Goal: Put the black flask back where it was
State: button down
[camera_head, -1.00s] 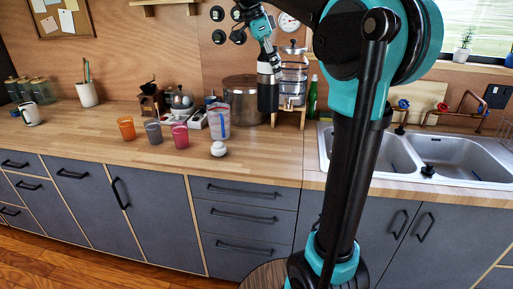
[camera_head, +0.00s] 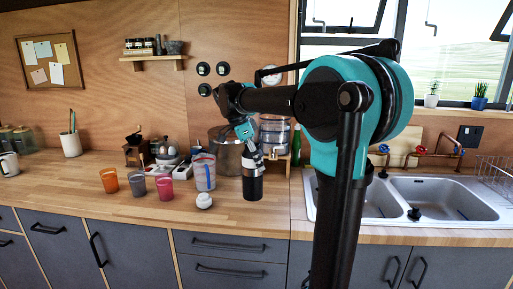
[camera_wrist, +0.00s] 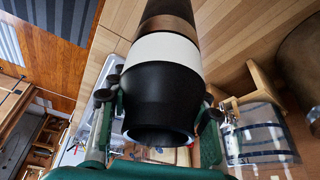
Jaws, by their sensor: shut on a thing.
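The black flask (camera_head: 252,187) hangs or stands upright at the counter, just right of a white lidded pot; I cannot tell whether its base touches the wood. It has a light band near its top. My gripper (camera_head: 250,153) is shut on its upper end from above. In the wrist view the flask (camera_wrist: 161,88) fills the middle, with its black end nearest the camera and the white band beyond. The fingers of my gripper (camera_wrist: 158,110) press on both sides of that black end. The flask's far end is cut off by the frame.
On the wooden counter (camera_head: 120,210) stand orange (camera_head: 109,181), grey (camera_head: 138,185) and pink (camera_head: 165,188) cups, and a clear measuring jug (camera_head: 204,172). A large pot (camera_head: 226,160) and a glass dispenser (camera_head: 275,130) stand close behind the flask. The sink (camera_head: 440,196) is right.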

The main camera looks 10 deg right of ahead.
aim_at(257, 174)
jog(key=shift+f, duration=2.85)
jog(key=c, duration=0.7)
grip_release()
jog(key=shift+c, duration=0.2)
jog(key=v, duration=1.2)
